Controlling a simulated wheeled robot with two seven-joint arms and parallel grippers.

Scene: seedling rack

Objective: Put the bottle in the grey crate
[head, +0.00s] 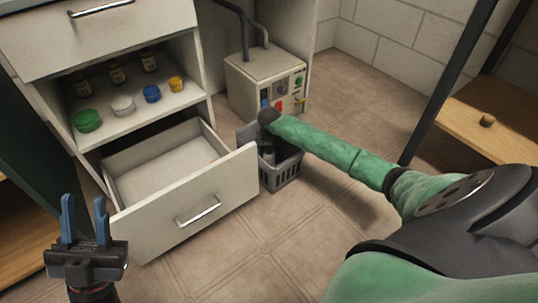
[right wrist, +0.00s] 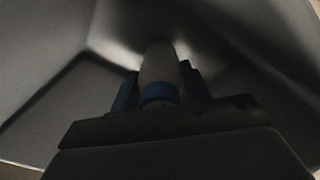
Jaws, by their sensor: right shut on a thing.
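The grey crate (head: 284,178) stands on the floor, to the right of the open drawer. My right arm reaches over it, and its wrist end points down into it in the head view. In the right wrist view my right gripper (right wrist: 160,78) is shut on the bottle (right wrist: 159,62), a pale cylinder with a blue band at its near end. Dim grey walls surround the bottle there, so it is inside the crate; whether it touches the bottom I cannot tell. My left gripper (head: 85,218) is open and empty at the lower left.
The open drawer (head: 190,200) of the white cabinet looks empty. The shelf above holds brown bottles (head: 116,72) and jars with coloured lids, one of them green (head: 87,120). A box with pipes and knobs (head: 265,80) stands behind the crate. The floor (head: 270,250) in front is clear.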

